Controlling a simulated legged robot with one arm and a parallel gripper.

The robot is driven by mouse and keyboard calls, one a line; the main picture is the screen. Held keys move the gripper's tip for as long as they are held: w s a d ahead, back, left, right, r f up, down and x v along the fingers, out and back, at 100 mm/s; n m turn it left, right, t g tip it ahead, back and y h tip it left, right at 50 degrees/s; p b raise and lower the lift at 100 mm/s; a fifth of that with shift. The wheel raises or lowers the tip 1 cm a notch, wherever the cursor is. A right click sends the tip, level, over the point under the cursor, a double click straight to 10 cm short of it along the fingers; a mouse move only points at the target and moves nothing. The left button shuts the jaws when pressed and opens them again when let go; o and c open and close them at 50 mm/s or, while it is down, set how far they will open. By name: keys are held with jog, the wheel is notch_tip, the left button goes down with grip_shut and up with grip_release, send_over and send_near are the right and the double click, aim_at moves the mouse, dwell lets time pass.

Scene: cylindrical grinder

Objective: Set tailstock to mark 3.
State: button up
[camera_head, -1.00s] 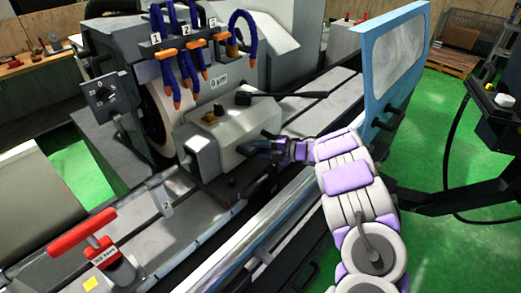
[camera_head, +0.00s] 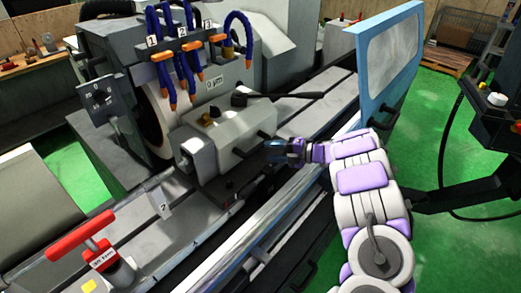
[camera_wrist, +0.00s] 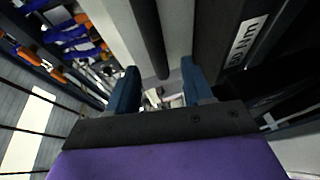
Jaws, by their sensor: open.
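The tailstock (camera_head: 222,142) is the grey block on the machine bed, below the "0 µm" label. A dark handle (camera_head: 250,143) sticks out of its right side. My gripper (camera_head: 276,150) is open just right of this handle, apparently apart from it. In the wrist view my two blue fingers (camera_wrist: 157,88) stand spread, with a dark rod (camera_wrist: 148,40) in the gap between or beyond them; contact cannot be told. Rail tags 2 (camera_head: 164,208) and 1 (camera_head: 195,243) lie left of and in front of the tailstock. No rail tag 3 shows.
A red-handled tool (camera_head: 80,238) stands at the lower left. Blue hoses with orange tips (camera_head: 185,65) hang above the tailstock, tagged with numbers. A black lever (camera_head: 280,96) lies behind it. A blue-framed door (camera_head: 388,65) stands at the right, close to my arm.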

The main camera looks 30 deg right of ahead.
jog(key=v, duration=1)
jog(key=shift+s+d+p, duration=0.25)
jog(key=shift+s+p, duration=0.1)
